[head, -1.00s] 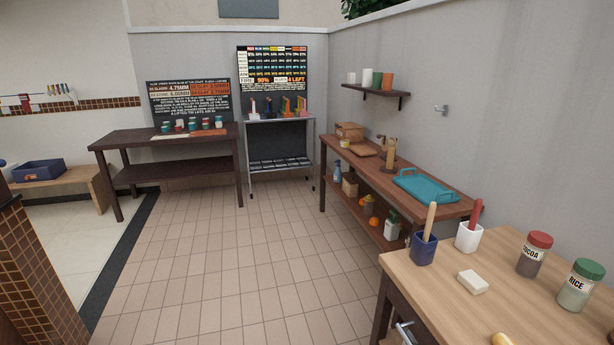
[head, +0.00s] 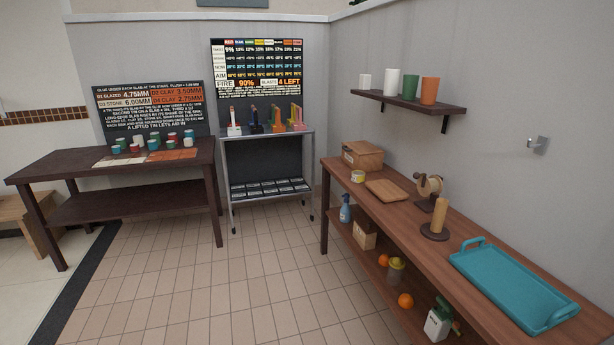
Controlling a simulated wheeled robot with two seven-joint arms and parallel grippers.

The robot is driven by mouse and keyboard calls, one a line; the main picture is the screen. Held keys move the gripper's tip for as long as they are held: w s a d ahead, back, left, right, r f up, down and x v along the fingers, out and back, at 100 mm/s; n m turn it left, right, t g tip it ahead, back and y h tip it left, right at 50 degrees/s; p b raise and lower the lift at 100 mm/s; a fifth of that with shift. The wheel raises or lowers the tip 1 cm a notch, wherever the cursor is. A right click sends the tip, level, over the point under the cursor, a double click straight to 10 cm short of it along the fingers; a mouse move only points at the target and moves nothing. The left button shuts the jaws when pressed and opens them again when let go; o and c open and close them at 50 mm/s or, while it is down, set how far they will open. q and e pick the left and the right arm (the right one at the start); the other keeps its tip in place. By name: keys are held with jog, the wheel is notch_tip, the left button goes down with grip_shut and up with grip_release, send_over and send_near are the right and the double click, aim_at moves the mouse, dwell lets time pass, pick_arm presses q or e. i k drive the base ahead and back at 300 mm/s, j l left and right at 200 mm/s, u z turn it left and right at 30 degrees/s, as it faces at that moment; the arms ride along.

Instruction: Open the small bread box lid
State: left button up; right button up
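A small brown box (head: 362,155) stands at the far end of the long wooden table (head: 400,243) on the right. Its top looks closed, but it is too small to make out a lid clearly. Another light brown box (head: 363,236) sits on the shelf below that table. I cannot tell for certain which of them is the bread box. Neither of my grippers is in view.
A dark table (head: 120,171) and a metal rack (head: 268,160) stand at the back. The tiled floor (head: 255,290) is clear.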

aim_at(363, 147)
jog(key=i+j+z, duration=0.1)
jog(key=i, duration=1.3)
